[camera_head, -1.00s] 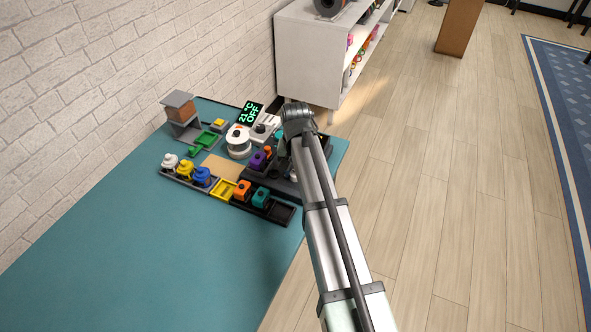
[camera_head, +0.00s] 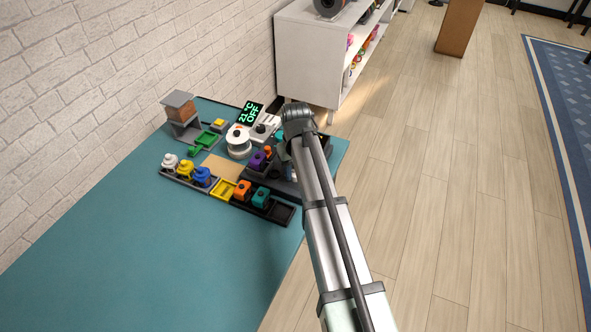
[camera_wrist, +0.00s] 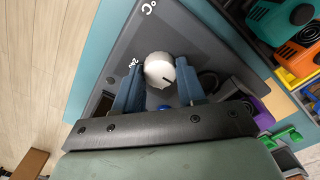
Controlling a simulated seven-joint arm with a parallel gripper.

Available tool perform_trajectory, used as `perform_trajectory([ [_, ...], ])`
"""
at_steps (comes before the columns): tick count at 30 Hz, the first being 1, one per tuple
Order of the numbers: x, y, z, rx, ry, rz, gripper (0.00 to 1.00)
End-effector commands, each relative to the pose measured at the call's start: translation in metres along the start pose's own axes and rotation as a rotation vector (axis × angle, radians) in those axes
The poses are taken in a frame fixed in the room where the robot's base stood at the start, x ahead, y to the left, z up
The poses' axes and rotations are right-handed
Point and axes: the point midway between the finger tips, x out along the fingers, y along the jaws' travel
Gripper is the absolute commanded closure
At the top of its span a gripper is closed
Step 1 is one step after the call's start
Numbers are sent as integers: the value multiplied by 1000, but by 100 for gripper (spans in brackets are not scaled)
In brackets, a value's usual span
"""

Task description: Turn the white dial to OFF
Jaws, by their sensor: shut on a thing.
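The white dial (camera_wrist: 159,71) sits on a dark grey panel (camera_wrist: 183,30) in the wrist view. It has a short dark mark on its face, pointing toward the lower right of that view. Pale markings, including "°C", show on the panel around it. My gripper (camera_wrist: 159,67) has its two blue fingers on either side of the dial and is shut on it. In the head view my arm hides the dial and the fingers. A black display (camera_head: 250,113) in the head view reads "21 °C" and "OFF" in green.
Colored pieces stand in a dark tray (camera_head: 284,214) and a row at the table's left. A white spool (camera_head: 238,143) stands behind them. A grey stand (camera_head: 178,98) is near the brick wall. The teal table (camera_head: 150,255) is clear toward the front.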

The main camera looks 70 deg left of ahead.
Motion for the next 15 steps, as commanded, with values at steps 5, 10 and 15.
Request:
perform_trajectory([
  [5, 1, 0, 1, -2, -3, -1, 91],
  [10, 1, 0, 1, -2, -3, -1, 58],
  [15, 0, 0, 1, -1, -2, 0, 41],
])
